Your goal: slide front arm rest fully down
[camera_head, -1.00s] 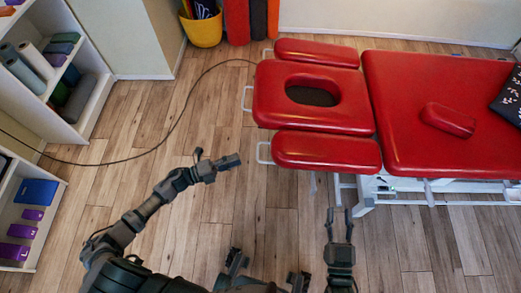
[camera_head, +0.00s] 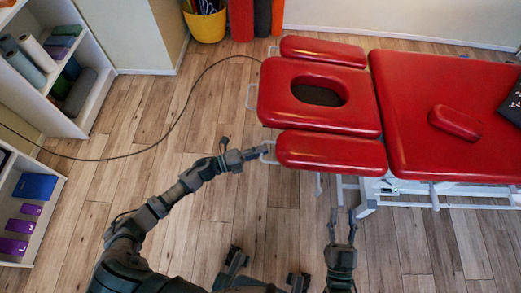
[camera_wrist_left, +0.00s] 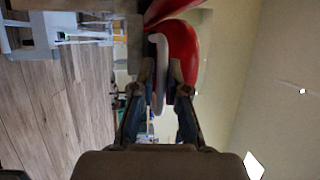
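The front arm rest (camera_head: 332,153) is a long red pad on the near side of the table's head end. It also shows in the left wrist view (camera_wrist_left: 183,42). Its pale handle (camera_head: 268,146) sticks out at its left end. My left gripper (camera_head: 265,153) is at this handle. In the left wrist view, its two fingers (camera_wrist_left: 158,103) are apart, with the pale handle loop (camera_wrist_left: 160,65) between them; I cannot tell whether they touch it. My right gripper (camera_head: 343,214) is open and empty, below the front arm rest in the picture.
The red treatment table (camera_head: 440,95) has a face-hole section (camera_head: 365,112), a far arm rest (camera_head: 323,50) and a small cushion (camera_head: 454,122). A dark cable (camera_head: 150,148) lies on the floor. Shelves stand left, with a yellow bucket (camera_head: 206,25) at the back.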

